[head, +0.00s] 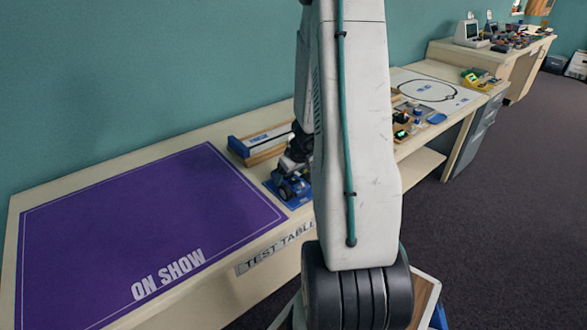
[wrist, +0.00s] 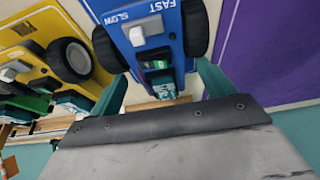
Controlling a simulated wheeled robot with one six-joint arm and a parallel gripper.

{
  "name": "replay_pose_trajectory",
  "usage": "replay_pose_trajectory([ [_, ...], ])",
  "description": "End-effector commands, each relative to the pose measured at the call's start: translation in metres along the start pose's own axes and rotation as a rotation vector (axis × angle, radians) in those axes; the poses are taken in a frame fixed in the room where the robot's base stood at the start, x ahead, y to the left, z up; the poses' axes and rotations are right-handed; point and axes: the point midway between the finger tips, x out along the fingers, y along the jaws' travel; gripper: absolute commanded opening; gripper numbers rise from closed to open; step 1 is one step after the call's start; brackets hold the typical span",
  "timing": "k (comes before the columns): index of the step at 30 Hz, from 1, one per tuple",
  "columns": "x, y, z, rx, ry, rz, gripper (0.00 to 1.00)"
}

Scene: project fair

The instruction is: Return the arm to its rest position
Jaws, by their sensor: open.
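My arm hangs across the middle of the head view and hides part of the table. The blue car (wrist: 153,50), with a FAST/SLOW switch and dark wheels, shows between and beyond the fingers. Whether they touch it I cannot tell.
A purple ON SHOW mat (head: 130,235) lies bare on the left. A blue-and-wood rack (head: 262,142) stands behind the gripper. In the wrist view a yellow car (wrist: 55,55) is beside the blue one. Small parts (head: 405,125) lie right of my arm. Dark floor is open at right.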

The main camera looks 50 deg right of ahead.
Motion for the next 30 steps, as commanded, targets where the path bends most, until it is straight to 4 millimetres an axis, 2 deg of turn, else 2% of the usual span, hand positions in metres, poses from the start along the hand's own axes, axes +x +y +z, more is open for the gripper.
replay_pose_trajectory([
  [6,-0.034,0.001,0.0,-0.001,0.002,0.003,0.82],
  [12,-0.057,0.001,-0.001,0.0,0.002,0.003,0.82],
  [25,-0.063,-0.001,0.0,0.035,-0.001,-0.003,0.82],
  [30,-0.063,-0.021,0.01,0.177,-0.046,-0.092,0.82],
])
